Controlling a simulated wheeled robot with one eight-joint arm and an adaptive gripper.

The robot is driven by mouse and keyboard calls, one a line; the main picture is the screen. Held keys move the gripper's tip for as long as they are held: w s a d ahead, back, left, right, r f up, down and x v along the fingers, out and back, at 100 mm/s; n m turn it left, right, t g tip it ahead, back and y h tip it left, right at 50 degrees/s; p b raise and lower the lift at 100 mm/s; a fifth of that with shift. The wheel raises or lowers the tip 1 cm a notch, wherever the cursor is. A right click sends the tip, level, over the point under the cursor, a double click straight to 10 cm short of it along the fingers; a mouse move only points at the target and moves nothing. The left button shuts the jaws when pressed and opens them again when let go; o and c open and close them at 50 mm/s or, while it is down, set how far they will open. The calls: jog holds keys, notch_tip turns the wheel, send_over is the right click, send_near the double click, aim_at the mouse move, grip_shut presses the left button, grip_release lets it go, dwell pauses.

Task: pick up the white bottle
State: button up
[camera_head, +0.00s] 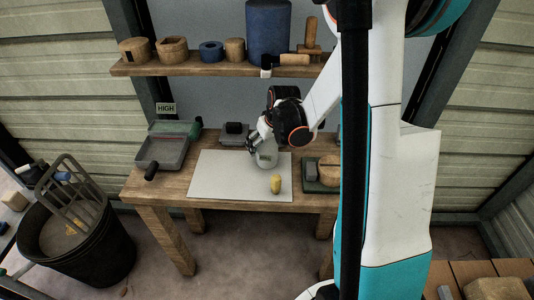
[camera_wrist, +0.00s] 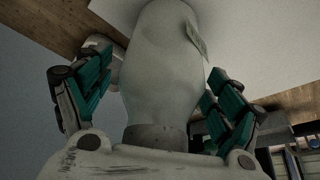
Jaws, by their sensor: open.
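The white bottle (camera_head: 266,160) stands on a pale mat (camera_head: 225,178) on the wooden workbench, partly covered by my gripper (camera_head: 258,143). In the wrist view the bottle (camera_wrist: 160,75) fills the middle, with a pale tag on its side and a darker band at the near end. My gripper (camera_wrist: 160,88) is open, with one teal-padded finger on each side of the bottle. A gap shows beside the right finger. Whether the left finger touches the bottle is unclear.
A yellow object (camera_head: 276,184) stands on the mat just in front of the bottle. A grey tray (camera_head: 163,152) lies to the left, and a dark green board (camera_head: 319,188) with blocks to the right. A shelf (camera_head: 205,68) with wooden pieces and a blue cylinder (camera_head: 268,30) hangs above.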

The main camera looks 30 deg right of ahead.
jog(key=c, duration=1.6)
jog(key=shift+r, duration=0.2)
jog(key=shift+r+p, duration=0.5)
jog(key=shift+r, duration=0.05)
jog(key=r+p, duration=0.1)
jog(key=r, duration=0.1)
jog(key=r+p, duration=0.1)
jog(key=r, duration=0.1)
jog(key=r+p, duration=0.1)
jog(key=p, duration=0.1)
jog(key=shift+s+d+r, duration=0.2)
jog(key=shift+d+r, duration=0.15)
jog(key=shift+r, duration=0.05)
jog(key=s+d+b, duration=0.1)
jog(key=s+d, duration=0.7)
jog(key=d, duration=0.4)
jog(key=s+d+b, duration=0.1)
jog(key=s+d, duration=0.7)
jog(key=d, duration=0.4)
jog(key=s+d, duration=0.8)
jog(key=d, duration=0.4)
jog(key=shift+s+d+b, duration=0.3)
jog(key=shift+s+b, duration=0.1)
jog(key=shift+f, duration=0.1)
jog(key=o, duration=0.9)
jog(key=shift+c, duration=0.2)
jog(key=c, duration=1.1)
